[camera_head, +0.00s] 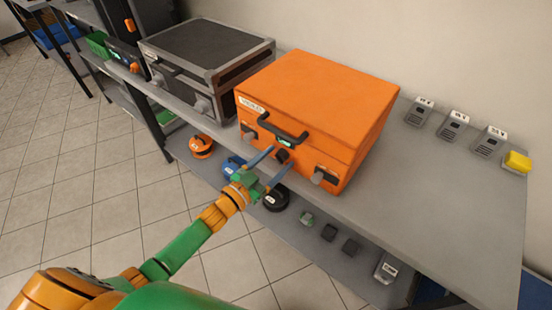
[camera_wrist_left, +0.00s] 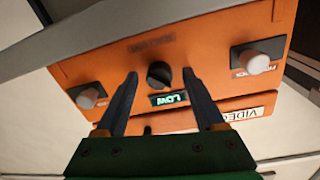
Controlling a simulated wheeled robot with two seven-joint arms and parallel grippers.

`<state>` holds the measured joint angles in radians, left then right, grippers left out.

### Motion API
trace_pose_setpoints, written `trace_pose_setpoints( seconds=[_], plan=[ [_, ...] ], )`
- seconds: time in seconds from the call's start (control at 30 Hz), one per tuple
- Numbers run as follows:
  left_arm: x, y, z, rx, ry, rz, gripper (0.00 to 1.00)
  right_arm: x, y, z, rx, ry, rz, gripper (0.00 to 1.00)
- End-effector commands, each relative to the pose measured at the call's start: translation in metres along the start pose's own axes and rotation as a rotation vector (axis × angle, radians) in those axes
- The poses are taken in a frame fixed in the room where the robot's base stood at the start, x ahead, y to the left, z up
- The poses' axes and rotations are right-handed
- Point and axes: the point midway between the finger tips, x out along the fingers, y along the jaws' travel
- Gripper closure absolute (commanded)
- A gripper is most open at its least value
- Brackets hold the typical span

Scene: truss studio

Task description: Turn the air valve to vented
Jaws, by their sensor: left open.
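The orange case (camera_head: 310,105) stands on the grey table, with a black carry handle and two latches on its front. A round black knob (camera_wrist_left: 159,75) sits on the front face, which I take for the air valve; it also shows in the head view (camera_head: 282,156). A small display (camera_wrist_left: 169,98) beside it reads "LOW" in green. My left gripper (camera_head: 277,158) is open in front of the knob. In the left wrist view its two fingers (camera_wrist_left: 160,75) stand apart on either side of the knob, and I cannot tell if they touch it. My right gripper is not in view.
A black and silver case (camera_head: 205,52) stands left of the orange one. Several grey devices (camera_head: 453,125) and a yellow item (camera_head: 517,162) lie at the table's right. The lower shelf (camera_head: 300,240) holds cable reels and small boxes. Floor in front is clear.

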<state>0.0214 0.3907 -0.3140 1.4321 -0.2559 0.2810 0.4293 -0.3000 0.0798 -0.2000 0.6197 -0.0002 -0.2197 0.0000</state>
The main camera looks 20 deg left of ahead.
Motion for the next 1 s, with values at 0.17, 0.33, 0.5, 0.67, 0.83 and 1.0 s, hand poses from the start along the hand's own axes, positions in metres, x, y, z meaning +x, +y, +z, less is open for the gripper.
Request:
trace_pose_setpoints(
  seconds=[0.17,0.33,0.5,0.67,0.83,1.0],
  plan=[
    [0.0002,0.0001,0.0001,0.0,-0.001,0.0,0.29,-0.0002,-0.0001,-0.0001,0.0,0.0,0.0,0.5],
    [0.0001,0.0001,0.0001,0.0,-0.001,0.0,0.7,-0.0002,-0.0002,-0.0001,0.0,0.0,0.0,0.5],
    [0.0,0.0,0.0002,0.0,-0.001,0.0,1.0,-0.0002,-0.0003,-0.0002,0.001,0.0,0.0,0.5],
    [0.0,0.0,0.0001,0.008,-0.002,0.0,1.0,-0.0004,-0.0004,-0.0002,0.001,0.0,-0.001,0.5],
    [0.0,-0.0001,-0.0002,0.058,-0.005,0.0,1.0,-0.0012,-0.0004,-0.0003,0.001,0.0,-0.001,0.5],
    [0.0,0.0,-0.0007,0.169,-0.01,0.002,1.0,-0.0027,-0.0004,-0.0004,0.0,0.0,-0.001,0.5]
  ],
)
